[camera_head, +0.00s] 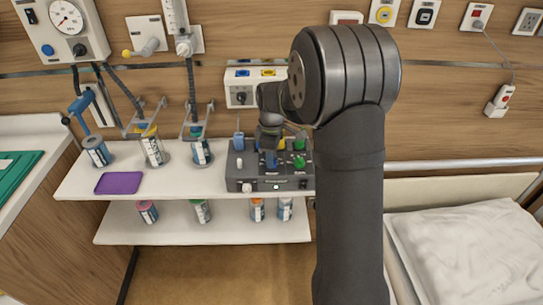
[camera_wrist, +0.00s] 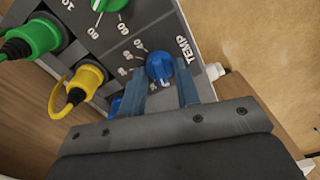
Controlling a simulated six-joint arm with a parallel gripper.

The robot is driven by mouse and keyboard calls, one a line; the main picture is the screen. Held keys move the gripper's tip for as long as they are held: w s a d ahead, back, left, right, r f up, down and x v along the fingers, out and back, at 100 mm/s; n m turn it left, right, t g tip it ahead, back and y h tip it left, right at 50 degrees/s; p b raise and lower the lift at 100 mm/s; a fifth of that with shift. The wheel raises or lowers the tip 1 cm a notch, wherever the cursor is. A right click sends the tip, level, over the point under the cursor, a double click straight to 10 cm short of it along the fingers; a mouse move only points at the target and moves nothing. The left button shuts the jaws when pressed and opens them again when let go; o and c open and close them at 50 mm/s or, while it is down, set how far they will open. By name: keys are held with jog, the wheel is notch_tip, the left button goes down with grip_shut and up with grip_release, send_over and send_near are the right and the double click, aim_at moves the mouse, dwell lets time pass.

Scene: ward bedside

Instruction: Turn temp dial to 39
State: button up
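The blue temp dial (camera_wrist: 159,67) is on the grey control panel (camera_wrist: 213,71), beside the printed word TEMP and a ring of numbers. My gripper (camera_wrist: 160,76) is open, with one blue finger on each side of the dial. I cannot tell whether either finger touches it. In the head view, my gripper (camera_head: 270,155) reaches down over the control box (camera_head: 243,184) on the shelf, and the dial cannot be made out there.
A green knob (camera_wrist: 110,5), a green connector (camera_wrist: 36,37) and a yellow connector (camera_wrist: 88,78) with cables are close to the fingers. The white shelf (camera_head: 180,184) holds several labelled canisters and a purple pad (camera_head: 118,183). A bed with a pillow (camera_head: 465,245) is at right.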

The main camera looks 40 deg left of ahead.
jog(key=shift+m, duration=0.4)
jog(key=m, duration=1)
jog(key=shift+m, duration=0.4)
jog(key=m, duration=0.6)
jog(key=shift+m, duration=0.3)
jog(key=m, duration=0.5)
jog(key=shift+m, duration=0.4)
jog(key=o, duration=1)
jog(key=shift+c, duration=0.2)
